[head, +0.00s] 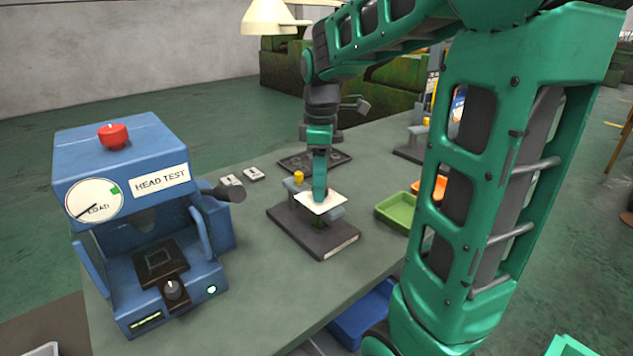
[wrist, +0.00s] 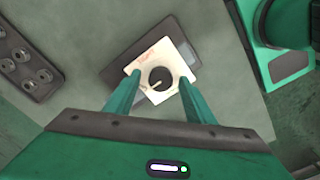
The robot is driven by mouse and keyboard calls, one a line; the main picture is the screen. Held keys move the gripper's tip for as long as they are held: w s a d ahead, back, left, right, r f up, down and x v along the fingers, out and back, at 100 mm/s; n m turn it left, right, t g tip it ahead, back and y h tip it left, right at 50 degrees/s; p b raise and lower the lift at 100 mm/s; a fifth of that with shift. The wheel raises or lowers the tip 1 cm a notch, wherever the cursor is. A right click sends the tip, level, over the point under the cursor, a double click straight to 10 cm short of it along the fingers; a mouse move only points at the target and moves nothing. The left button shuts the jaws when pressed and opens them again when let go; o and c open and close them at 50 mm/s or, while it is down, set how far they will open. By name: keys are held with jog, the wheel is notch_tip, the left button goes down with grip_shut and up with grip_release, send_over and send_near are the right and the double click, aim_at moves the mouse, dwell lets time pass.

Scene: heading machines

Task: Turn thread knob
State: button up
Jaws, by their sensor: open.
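A dark round knob (wrist: 158,78) with a pale pointer mark sits on a white plate (wrist: 148,61) in the wrist view. The print on the plate is too small to read. My gripper (head: 320,197) points down over the plate. In the wrist view its green fingers (wrist: 160,77) are open, one on each side of the knob. I cannot tell whether they touch it.
A blue HEAD TEST machine (head: 150,238) with a red button and a small dial stands at the left. A dark tray with round recesses (wrist: 26,62) lies beside the fixture. A green tray (head: 397,212) is at its right. The grey-green bench (head: 235,265) is clear in front.

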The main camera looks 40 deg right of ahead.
jog(key=shift+c, duration=0.7)
jog(key=c, duration=0.9)
jog(key=shift+m, duration=0.4)
jog(key=m, duration=0.3)
jog(key=shift+m, duration=0.4)
jog(key=m, duration=1.2)
jog(key=shift+m, duration=0.3)
jog(key=m, duration=0.6)
jog(key=shift+w, duration=0.1)
jog(key=shift+r+m, duration=0.1)
jog(key=shift+m, duration=0.3)
